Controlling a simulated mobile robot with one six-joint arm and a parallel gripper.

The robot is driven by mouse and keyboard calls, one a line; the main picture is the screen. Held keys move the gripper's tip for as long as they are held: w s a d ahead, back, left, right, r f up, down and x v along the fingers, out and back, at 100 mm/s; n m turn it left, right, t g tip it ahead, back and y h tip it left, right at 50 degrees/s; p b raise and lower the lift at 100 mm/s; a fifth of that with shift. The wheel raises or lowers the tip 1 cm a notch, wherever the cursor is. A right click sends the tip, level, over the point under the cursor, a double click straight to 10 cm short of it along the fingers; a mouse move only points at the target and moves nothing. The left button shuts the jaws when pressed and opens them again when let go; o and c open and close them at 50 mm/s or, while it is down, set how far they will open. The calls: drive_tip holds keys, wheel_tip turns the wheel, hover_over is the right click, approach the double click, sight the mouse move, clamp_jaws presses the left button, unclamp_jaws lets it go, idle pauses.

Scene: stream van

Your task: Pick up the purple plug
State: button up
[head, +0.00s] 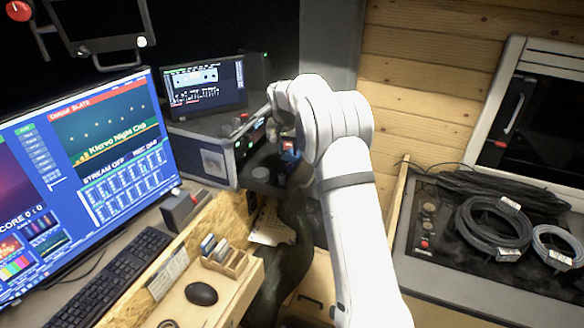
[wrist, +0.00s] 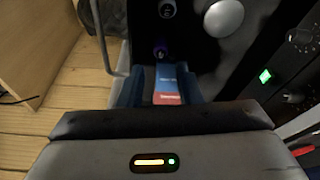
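A small purple plug (wrist: 160,49) shows in the wrist view on a dark panel (wrist: 190,50), just beyond my gripper. Its lower part is hidden behind a tag with a blue part and a red part (wrist: 168,82). My gripper (wrist: 166,88) reaches toward the panel, with the tag between its dark blue-grey sides. Whether the fingers touch the tag or the plug is unclear. In the head view my arm hides most of the gripper, and a small blue and red patch (head: 289,147) shows beside the wrist. I cannot make out the purple plug there.
A equipment case (head: 215,160) with a small monitor (head: 205,85) stands left of my arm. A desk with a large screen (head: 90,150), keyboard (head: 120,278) and mouse (head: 201,293) is nearer. Coiled cables (head: 493,228) lie at right. The wrist view shows a metal handle (wrist: 103,40) and white knob (wrist: 223,18).

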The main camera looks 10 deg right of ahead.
sight(290, 165)
drive_tip(key=p+x, duration=0.1)
drive_tip(key=x, duration=0.3)
drive_tip(key=p+x, duration=0.2)
drive_tip(key=x, duration=0.2)
drive_tip(key=shift+w+d+f, duration=0.1)
drive_tip(key=shift+w+f, duration=0.05)
drive_tip(key=shift+w, duration=0.15)
drive_tip(key=shift+c, duration=0.4)
clamp_jaws()
